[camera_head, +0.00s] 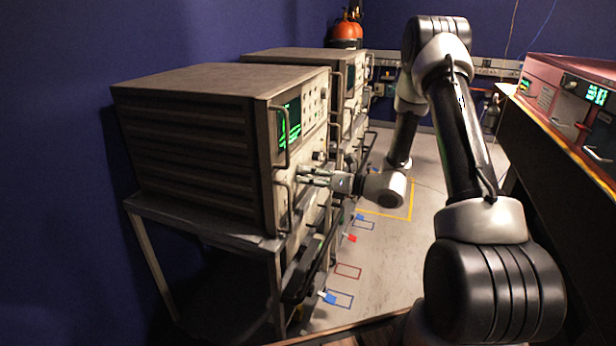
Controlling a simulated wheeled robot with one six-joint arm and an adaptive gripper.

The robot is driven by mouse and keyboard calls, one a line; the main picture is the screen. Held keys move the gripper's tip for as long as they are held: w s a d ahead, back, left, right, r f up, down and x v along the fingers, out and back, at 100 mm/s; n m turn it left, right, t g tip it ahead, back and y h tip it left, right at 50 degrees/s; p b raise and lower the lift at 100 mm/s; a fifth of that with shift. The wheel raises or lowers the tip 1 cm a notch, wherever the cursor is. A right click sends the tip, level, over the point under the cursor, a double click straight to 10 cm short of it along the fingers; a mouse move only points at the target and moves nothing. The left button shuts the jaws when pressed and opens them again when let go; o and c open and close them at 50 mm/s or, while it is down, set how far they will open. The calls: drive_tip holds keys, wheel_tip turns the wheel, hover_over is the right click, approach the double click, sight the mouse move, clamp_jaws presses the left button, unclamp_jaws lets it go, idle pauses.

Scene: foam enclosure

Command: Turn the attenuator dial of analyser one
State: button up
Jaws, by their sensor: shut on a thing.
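The nearer analyser (190,140) is a beige-grey box on a metal stand, with a green-trace screen (290,122) and handles on its front panel. I cannot read a label that says which analyser is number one. My gripper (306,174) reaches in from the right at the lower front panel of this nearer analyser. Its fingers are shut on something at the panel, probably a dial. The fingers cover the gripped part, so its shape and marking are hidden.
A second analyser (347,72) stands directly behind. An orange cylinder (343,32) stands at the back. Cables and coloured clips hang below the panels. The floor (385,240) between has taped outlines.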

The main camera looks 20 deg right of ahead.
drive_tip(key=shift+m, duration=0.7)
drive_tip(key=o, duration=1)
drive_tip(key=v, duration=1.2)
